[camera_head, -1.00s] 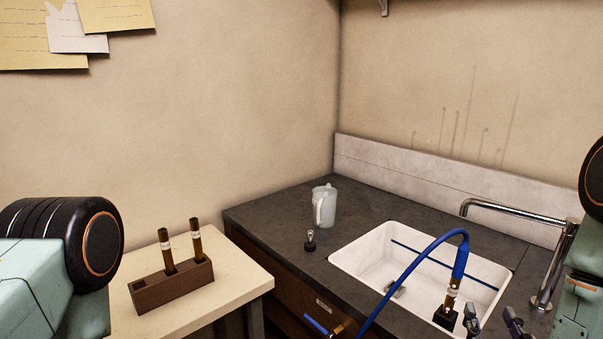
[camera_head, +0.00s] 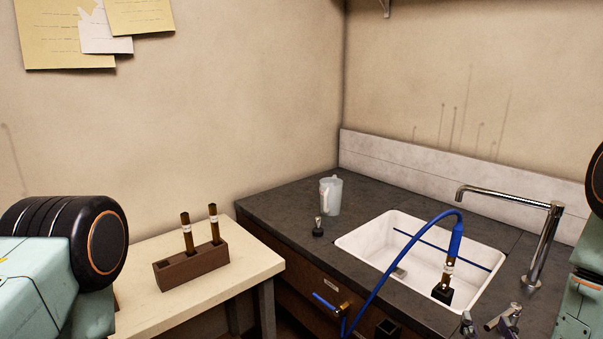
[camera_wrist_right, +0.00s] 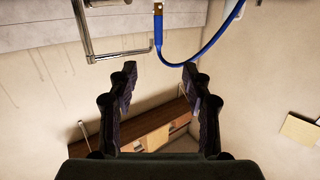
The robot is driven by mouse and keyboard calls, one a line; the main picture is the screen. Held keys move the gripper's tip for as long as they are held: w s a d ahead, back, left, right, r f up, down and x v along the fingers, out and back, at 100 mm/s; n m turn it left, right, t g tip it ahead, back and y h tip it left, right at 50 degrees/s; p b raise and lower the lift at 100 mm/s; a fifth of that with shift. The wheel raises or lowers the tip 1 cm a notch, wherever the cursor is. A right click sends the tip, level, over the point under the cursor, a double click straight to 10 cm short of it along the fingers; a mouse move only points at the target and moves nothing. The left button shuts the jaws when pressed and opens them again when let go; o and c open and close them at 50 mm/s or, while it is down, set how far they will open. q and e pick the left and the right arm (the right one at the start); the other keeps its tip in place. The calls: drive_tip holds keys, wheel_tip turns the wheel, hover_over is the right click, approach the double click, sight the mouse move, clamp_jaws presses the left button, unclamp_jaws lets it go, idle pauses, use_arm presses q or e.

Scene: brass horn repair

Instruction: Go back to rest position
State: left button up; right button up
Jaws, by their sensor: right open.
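My right gripper (camera_head: 489,325) is at the bottom edge of the head view, in front of the sink counter, with only its finger ends showing. In the right wrist view my right gripper (camera_wrist_right: 159,72) has its two dark fingers spread wide, with nothing between them. My right arm (camera_head: 575,310) shows at the right edge. My left arm (camera_head: 60,265) shows at the left edge as a pale green link with a black round joint. My left gripper is out of the picture.
A white sink (camera_head: 350,244) and chrome tap (camera_head: 543,245) are in the dark counter (camera_head: 290,205). A blue hose (camera_head: 385,283) arches to a brass tube (camera_head: 448,270) in the sink. A jug (camera_head: 330,196) stands behind. A tube rack (camera_head: 190,268) sits on the pale table (camera_head: 150,310).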

drive_tip(key=s+a+f+g+y+b, duration=0.1)
drive_tip(key=s+a+f+g+y, duration=0.2)
drive_tip(key=f, duration=0.5)
drive_tip(key=s+a+f+g+b, duration=0.2)
drive_tip(key=s+f+g, duration=0.2)
drive_tip(key=f, duration=0.5)
drive_tip(key=s+a+f+n+g+y+b, duration=0.1)
drive_tip(key=s+a+f+g+b, duration=0.3)
drive_tip(key=s+f+g+b, duration=0.5)
drive_tip(key=s+f+n, duration=0.1)
drive_tip(key=s+f, duration=0.8)
drive_tip(key=s, duration=0.2)
drive_tip(key=shift+a+f+n+b, duration=0.2)
drive_tip(key=shift+f+n+b, duration=0.1)
drive_tip(key=shift+f+n, duration=0.1)
drive_tip(key=shift+w, duration=0.15)
